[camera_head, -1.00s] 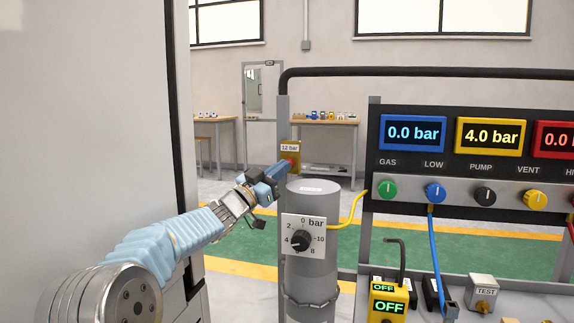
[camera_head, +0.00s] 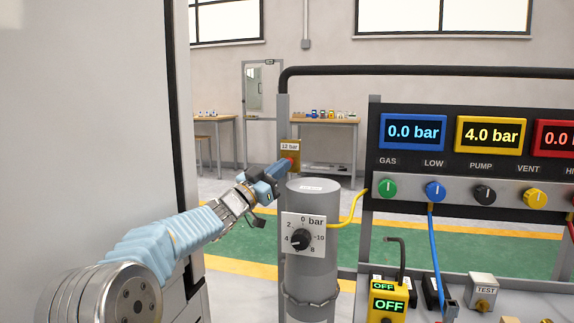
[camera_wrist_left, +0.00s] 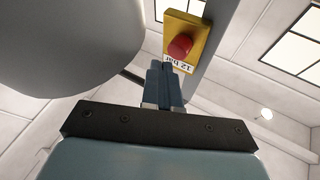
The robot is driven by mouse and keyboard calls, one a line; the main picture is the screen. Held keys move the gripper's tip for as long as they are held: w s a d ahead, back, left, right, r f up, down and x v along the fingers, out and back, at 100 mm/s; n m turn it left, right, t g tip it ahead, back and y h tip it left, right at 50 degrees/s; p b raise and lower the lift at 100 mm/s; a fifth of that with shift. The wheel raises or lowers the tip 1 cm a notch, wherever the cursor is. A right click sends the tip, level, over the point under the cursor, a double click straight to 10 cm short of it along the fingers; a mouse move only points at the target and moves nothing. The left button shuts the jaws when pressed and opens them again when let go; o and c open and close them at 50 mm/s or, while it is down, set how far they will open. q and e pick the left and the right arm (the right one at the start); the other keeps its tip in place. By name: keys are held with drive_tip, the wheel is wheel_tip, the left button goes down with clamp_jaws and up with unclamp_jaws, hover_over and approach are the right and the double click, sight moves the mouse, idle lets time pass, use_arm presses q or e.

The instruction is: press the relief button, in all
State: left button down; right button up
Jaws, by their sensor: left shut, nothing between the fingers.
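The relief button is a red knob (camera_wrist_left: 180,46) on a yellow box (camera_wrist_left: 201,28) labelled "12 bar", fixed to a grey post, in the left wrist view. In the head view the yellow box (camera_head: 290,150) sits above the grey cylinder, and the red knob is mostly hidden behind my fingertips. My left gripper (camera_head: 286,166) is shut and empty, its tips at the knob's height. In the left wrist view its fingertips (camera_wrist_left: 166,70) end just below the knob, over the label's edge. I cannot tell whether they touch the knob. My right gripper is not in view.
A grey cylinder (camera_head: 311,262) with a "bar" dial (camera_head: 301,240) stands right beside my gripper. A panel with displays and several knobs (camera_head: 485,110) is at the right. A yellow "OFF" device (camera_head: 389,302) stands below it. A tall grey cabinet (camera_head: 85,130) fills the left.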

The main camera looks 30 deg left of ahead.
use_arm(q)
drive_tip(key=shift+w, duration=0.15)
idle(0.7)
drive_tip(key=shift+w+a+p, duration=0.1)
drive_tip(key=shift+w+p, duration=0.15)
drive_tip(key=shift+p, duration=0.1)
drive_tip(key=shift+w+a+p, duration=0.15)
drive_tip(key=shift+w+p, duration=0.3)
drive_tip(key=shift+w, duration=0.15)
idle(0.6)
drive_tip(key=shift+s, duration=0.15)
drive_tip(key=shift+s+d+b, duration=0.25)
drive_tip(key=shift+s+b, duration=0.4)
drive_tip(key=shift+s, duration=0.15)
drive_tip(key=shift+s, duration=0.1)
